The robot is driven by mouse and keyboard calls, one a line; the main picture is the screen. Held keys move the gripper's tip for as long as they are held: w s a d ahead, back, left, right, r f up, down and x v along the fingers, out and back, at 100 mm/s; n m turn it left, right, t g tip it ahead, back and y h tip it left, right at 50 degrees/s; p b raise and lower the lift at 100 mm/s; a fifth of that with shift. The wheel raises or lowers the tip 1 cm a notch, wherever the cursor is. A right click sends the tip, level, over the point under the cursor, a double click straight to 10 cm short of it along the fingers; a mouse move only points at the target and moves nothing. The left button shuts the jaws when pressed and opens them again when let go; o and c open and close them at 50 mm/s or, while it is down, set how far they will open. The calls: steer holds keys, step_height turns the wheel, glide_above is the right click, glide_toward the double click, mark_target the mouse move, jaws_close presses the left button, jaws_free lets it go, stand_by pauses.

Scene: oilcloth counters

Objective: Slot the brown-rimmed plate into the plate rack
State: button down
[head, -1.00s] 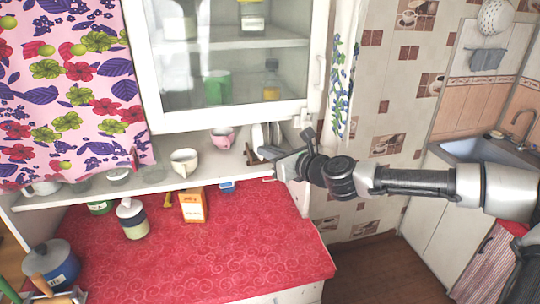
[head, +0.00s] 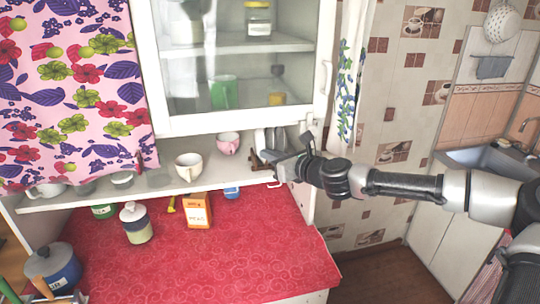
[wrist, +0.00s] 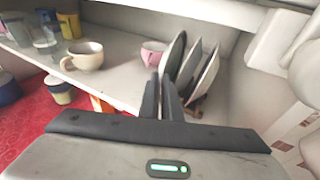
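Several plates stand on edge, close together, in the wooden plate rack (head: 256,160) at the right end of the shelf. In the wrist view the leftmost plate (wrist: 174,54) shows a dark face, and its near lower edge lies between my fingertips. I take it for the brown-rimmed plate, though its rim colour is not clear. Two paler plates, a middle one (wrist: 190,66) and a right one (wrist: 207,77), stand beside it. My gripper (wrist: 162,80) looks shut on the leftmost plate; it also shows in the head view (head: 277,165). My fingers hide most of the rack.
A pink cup (head: 228,144) and a cream cup (head: 188,166) stand on the shelf left of the rack. The glass-fronted cabinet (head: 240,119) hangs close above. An orange box (head: 197,211) and a lidded jar (head: 136,224) stand on the red counter (head: 230,255), whose front is clear.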

stand_by(0.4)
steer(key=c, duration=1.9)
jaws_free()
